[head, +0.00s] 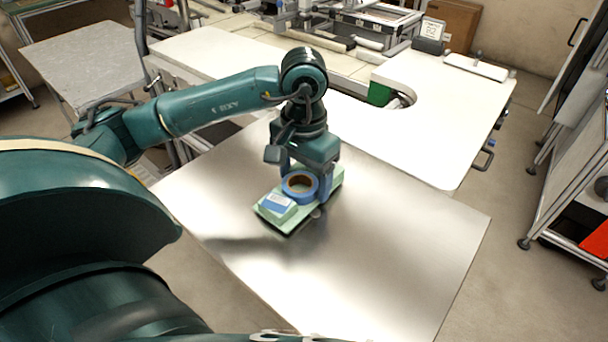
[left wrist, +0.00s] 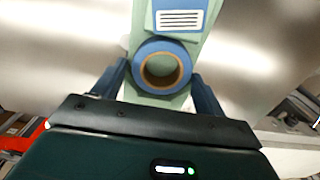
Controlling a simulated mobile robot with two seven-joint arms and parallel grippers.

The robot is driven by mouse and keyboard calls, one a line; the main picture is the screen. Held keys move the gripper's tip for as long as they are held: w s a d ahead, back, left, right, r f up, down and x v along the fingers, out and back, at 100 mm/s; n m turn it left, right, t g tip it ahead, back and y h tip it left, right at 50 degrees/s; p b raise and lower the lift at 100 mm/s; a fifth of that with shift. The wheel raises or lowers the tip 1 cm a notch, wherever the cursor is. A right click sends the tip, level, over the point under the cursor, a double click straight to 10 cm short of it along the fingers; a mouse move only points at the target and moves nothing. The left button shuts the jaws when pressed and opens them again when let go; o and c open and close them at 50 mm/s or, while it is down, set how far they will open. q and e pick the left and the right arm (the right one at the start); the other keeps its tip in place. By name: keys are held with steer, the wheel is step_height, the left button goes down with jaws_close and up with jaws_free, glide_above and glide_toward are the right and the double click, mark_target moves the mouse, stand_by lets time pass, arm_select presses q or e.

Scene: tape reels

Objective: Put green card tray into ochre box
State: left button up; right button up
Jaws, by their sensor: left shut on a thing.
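The green card tray (head: 334,181) is a flat pale green slab over the metal table. A blue tape reel with a brown core (head: 299,184) and a small green block with a blue and white label (head: 278,206) sit on it. My left gripper (head: 305,190) is shut on the tray, pointing down, with the reel between its fingers. In the left wrist view the tray (left wrist: 140,65) runs up between the two dark blue fingers. I cannot tell whether it touches the table. No ochre box is clearly recognisable. My right gripper is not in view.
The metal table (head: 400,240) is bare around the tray. A white curved worktop (head: 450,125) with a green thing (head: 379,94) at its cut-out lies behind. A brown box-like object (head: 455,18) stands at the back. A trolley with a red item (head: 596,240) is at the right.

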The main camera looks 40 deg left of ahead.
arm_select(q)
steer(key=shift+f, duration=0.35)
steer(key=o, duration=1.1)
steer(key=shift+c, duration=0.2)
